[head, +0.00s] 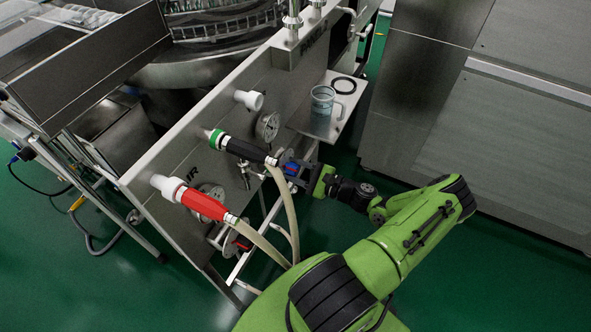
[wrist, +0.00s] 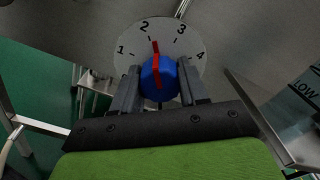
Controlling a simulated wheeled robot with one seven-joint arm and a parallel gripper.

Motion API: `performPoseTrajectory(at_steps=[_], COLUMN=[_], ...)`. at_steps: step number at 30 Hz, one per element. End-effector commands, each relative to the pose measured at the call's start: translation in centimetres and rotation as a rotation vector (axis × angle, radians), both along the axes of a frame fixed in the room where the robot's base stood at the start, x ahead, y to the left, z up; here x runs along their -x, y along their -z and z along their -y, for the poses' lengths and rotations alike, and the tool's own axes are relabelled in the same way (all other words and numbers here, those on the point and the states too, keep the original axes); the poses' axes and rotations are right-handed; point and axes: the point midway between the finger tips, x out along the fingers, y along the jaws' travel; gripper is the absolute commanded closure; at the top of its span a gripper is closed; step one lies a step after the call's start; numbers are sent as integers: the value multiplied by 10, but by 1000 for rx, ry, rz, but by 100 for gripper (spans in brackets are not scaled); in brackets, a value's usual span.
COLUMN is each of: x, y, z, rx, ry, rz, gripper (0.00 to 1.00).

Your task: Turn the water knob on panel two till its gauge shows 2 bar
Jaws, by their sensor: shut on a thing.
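The blue water knob (wrist: 158,82) with a red pointer sits in front of a round, numbered scale plate (wrist: 195,52) in the wrist view. The pointer's tip lies between the 2 and the 3, closer to the 2. My gripper (wrist: 160,76) is shut on the knob, one finger on each side. In the head view my gripper (head: 299,171) is at the panel (head: 228,92), with a bit of blue showing at it. A round gauge (head: 267,126) is on the panel above; its reading is too small to tell. A second gauge (head: 211,191) is partly hidden by the red-handled hose fitting.
A black-handled hose fitting (head: 250,151) with a green collar and a red-handled one (head: 203,203) stick out left of my gripper, their hoses hanging down. A jug (head: 323,101) stands on a small shelf (head: 341,116) at the upper right. Green floor lies open below.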

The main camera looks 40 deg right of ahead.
Motion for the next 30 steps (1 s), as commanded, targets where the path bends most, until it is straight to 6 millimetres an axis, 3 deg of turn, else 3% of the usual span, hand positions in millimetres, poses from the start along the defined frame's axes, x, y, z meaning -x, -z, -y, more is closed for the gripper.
performPoseTrajectory(at_steps=[9,24,25,30], x=[0,0,0,0], y=[1,1,1,1], z=[0,0,0,0], rx=[110,129,129,129], ry=[0,0,0,0], rz=[36,44,44,44], gripper=[87,87,55,31])
